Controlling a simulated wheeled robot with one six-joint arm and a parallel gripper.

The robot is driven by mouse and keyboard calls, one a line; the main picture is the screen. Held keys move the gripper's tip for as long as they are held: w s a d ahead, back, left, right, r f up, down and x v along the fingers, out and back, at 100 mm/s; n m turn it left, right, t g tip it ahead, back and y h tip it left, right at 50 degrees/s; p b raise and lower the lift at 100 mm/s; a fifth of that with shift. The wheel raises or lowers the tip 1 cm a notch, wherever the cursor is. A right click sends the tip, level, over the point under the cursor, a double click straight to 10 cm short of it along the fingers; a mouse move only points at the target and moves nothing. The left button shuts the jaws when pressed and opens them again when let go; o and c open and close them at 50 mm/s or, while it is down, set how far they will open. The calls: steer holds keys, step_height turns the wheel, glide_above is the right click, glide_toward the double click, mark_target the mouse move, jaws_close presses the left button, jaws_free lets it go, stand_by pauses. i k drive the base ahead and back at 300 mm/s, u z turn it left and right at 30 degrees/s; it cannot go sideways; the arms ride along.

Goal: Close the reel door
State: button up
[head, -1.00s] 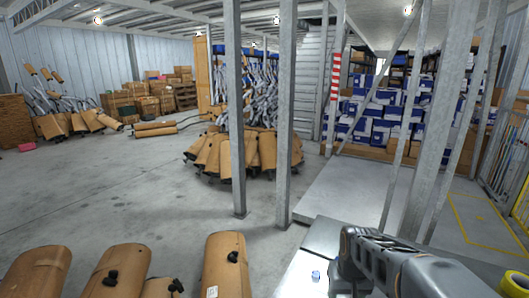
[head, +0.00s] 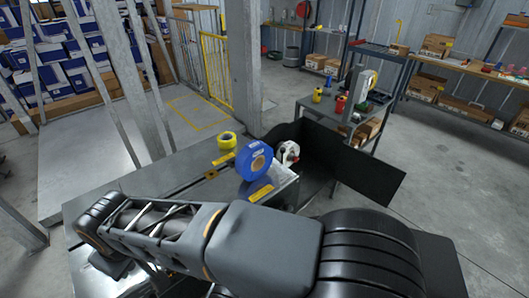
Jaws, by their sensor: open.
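The reel door looks to be the large black panel (head: 365,165) at right of centre in the head view. It stands open, swung out to the right from a grey metal housing (head: 283,190). A white reel (head: 287,153) with a dark hub sits at the housing, left of the panel. My arm (head: 260,245) crosses the bottom of the view, in front of the bench. My gripper cannot be made out; only arm links show.
A grey side table (head: 315,108) with small items stands behind the panel. Bare floor lies right of the panel.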

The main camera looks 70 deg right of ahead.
mark_target(378, 180)
steer(key=z, duration=4.25)
steer(key=i, duration=5.1)
steer(key=u, duration=1.4)
